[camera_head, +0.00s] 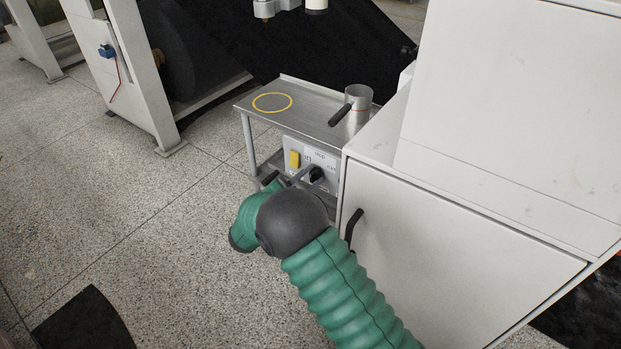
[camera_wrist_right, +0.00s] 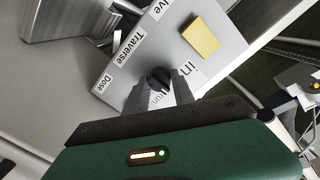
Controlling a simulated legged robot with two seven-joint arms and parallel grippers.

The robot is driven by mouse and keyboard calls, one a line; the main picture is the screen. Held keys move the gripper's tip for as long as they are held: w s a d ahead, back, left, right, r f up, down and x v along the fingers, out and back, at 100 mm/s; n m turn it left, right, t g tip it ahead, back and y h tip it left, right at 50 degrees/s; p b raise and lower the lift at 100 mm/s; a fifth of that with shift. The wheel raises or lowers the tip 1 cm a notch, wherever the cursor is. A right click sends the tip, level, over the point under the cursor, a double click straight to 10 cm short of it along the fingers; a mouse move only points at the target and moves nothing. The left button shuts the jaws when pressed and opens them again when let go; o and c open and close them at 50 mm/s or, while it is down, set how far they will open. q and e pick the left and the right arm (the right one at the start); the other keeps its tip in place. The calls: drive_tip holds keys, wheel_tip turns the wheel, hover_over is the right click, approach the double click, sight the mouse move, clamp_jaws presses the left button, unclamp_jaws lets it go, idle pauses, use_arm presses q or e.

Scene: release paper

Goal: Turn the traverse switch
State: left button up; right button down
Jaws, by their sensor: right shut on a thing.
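A white switch panel (camera_head: 325,160) hangs under the front edge of the small metal table. My right gripper (camera_wrist_right: 160,90) is shut on the black knob, one finger on each side. The fingers hide part of the panel. My left gripper is not in view.
The metal table (camera_head: 310,103) bears a yellow ring marking (camera_head: 272,102) and a metal cup (camera_head: 359,102) with a black handle. A white cabinet (camera_head: 450,250) with a dark handle stands close to the right of my right arm. Open floor (camera_head: 120,220) lies to the left.

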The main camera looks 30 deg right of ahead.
drive_tip(key=shift+a+f+m, duration=0.1)
drive_tip(key=shift+f+m, duration=0.05)
drive_tip(key=shift+m, duration=0.15)
idle(0.4)
drive_tip(key=c, duration=1.1)
unclamp_jaws()
drive_tip(key=shift+o, duration=0.2)
drive_tip(key=shift+a, duration=0.1)
drive_tip(key=p+v, duration=0.4)
drive_tip(key=v, duration=1.2)
drive_tip(key=shift+s+a, duration=0.3)
drive_tip(key=shift+a, duration=0.05)
drive_tip(key=shift+w, duration=0.1)
